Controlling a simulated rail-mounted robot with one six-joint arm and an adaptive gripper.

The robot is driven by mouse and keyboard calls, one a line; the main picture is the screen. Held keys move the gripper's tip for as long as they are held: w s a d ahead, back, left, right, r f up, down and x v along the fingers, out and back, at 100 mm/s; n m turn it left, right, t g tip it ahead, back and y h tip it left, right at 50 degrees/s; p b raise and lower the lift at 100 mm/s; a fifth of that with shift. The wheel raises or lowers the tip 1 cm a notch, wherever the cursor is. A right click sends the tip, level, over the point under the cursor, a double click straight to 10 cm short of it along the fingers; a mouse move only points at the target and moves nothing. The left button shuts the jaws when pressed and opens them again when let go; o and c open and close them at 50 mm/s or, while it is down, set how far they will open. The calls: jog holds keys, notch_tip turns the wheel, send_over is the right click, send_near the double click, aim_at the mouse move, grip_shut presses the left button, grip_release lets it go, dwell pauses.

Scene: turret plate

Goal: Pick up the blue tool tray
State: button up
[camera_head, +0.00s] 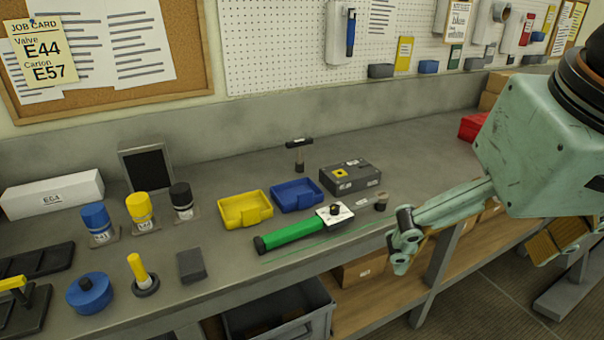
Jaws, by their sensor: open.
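The blue tool tray (296,195) is a small, shallow open tray lying on the grey workbench (235,166). It sits just right of a yellow tray (246,208) of similar shape and looks empty. My gripper (398,262) is at the front edge of the bench, to the right of and nearer than the blue tray, well apart from it. The gripper is open and I see nothing in it. My arm comes in from the right.
A green-handled tool (290,236) lies in front of the trays. A dark grey box (350,177) stands right of the blue tray, and a small black-topped post (299,157) stands behind it. Blue, yellow and black capped items (139,210) stand left. The bench's right rear is mostly clear.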

jog(key=w+a+r+n+g+p, duration=0.1)
jog(key=w+a+r+p, duration=0.15)
jog(key=w, duration=0.75)
jog(key=w+a+r+n+p, duration=0.1)
jog(key=w+a+p, duration=0.2)
jog(key=w, duration=0.8)
jog(key=w+a+r+n+g+p, duration=0.1)
jog(key=w+a+p, duration=0.2)
jog(key=w, duration=0.7)
jog(key=w+a+f+n+p, duration=0.1)
jog(key=w+a+f+p, duration=0.2)
jog(key=w+a+f, duration=0.5)
jog(key=w+a+f+n+g+p, duration=0.1)
jog(key=w+a+f+p, duration=0.3)
jog(key=w, duration=1.1)
jog(key=shift+w+a+f+g, duration=0.3)
jog(key=shift+a+f, duration=1.55)
jog(key=shift+f, duration=1.35)
jog(key=shift+f, duration=4.25)
jog(key=shift+f, duration=0.1)
